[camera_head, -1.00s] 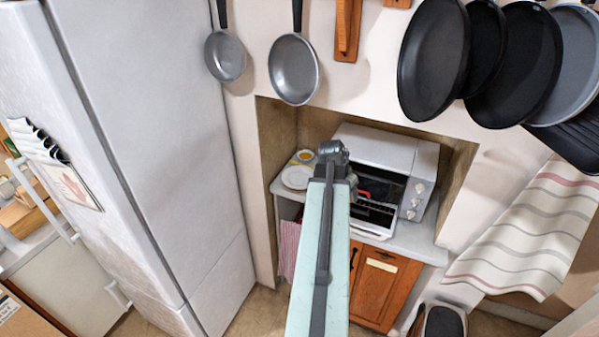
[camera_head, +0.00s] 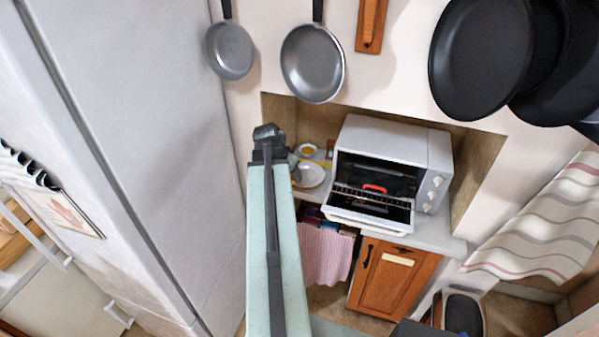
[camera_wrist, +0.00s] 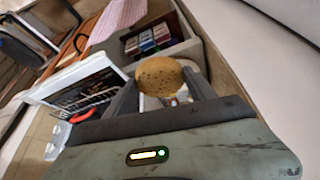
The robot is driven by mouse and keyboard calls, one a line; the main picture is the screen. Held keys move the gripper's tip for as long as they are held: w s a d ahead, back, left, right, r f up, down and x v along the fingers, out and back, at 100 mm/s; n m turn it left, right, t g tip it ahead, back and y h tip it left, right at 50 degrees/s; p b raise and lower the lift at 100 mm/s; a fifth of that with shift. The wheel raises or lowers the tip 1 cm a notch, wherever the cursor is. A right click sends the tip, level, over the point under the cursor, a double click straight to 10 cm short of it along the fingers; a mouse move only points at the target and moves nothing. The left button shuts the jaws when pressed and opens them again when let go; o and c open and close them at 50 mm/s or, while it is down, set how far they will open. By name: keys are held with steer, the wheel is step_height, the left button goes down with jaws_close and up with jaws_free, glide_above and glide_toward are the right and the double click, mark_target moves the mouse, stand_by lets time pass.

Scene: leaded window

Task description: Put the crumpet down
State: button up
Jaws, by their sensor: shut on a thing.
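The crumpet (camera_wrist: 160,75) is round and golden brown with small holes. In the wrist view it sits between the two fingertips of my gripper (camera_wrist: 160,88), which is shut on it. In the head view the end of my arm stands in front of the counter's left part, and the crumpet is hidden there. A white plate (camera_head: 313,173) lies on the counter just right of my arm's end, partly covered by it.
A white toaster oven (camera_head: 396,140) stands right of the plate, its door open and a red object (camera_head: 374,188) inside. A small dish with yellow contents (camera_head: 307,150) is behind the plate. The tall fridge (camera_head: 120,130) is close on the left. Pans hang above.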

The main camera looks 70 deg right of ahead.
steer(key=shift+w+d+f, duration=0.15)
steer(key=shift+d, duration=0.1)
steer(key=b, duration=0.7)
glide_above(306, 175)
steer(key=a, duration=0.1)
step_height(306, 175, down, 7)
steer(key=shift+m, duration=0.3)
steer(key=f+b, duration=1)
steer(key=shift+w+a, duration=0.15)
steer(key=shift+a, duration=0.15)
steer(key=o, duration=1)
steer(key=shift+r, duration=0.1)
steer(key=shift+o, duration=0.2)
steer(key=shift+r, duration=0.15)
steer(key=shift+r+p, duration=0.35)
steer(key=shift+p, duration=0.1)
steer(key=p+v, duration=1)
steer(key=v, duration=0.1)
steer(key=shift+w+a, duration=0.15)
steer(key=shift+r, duration=0.15)
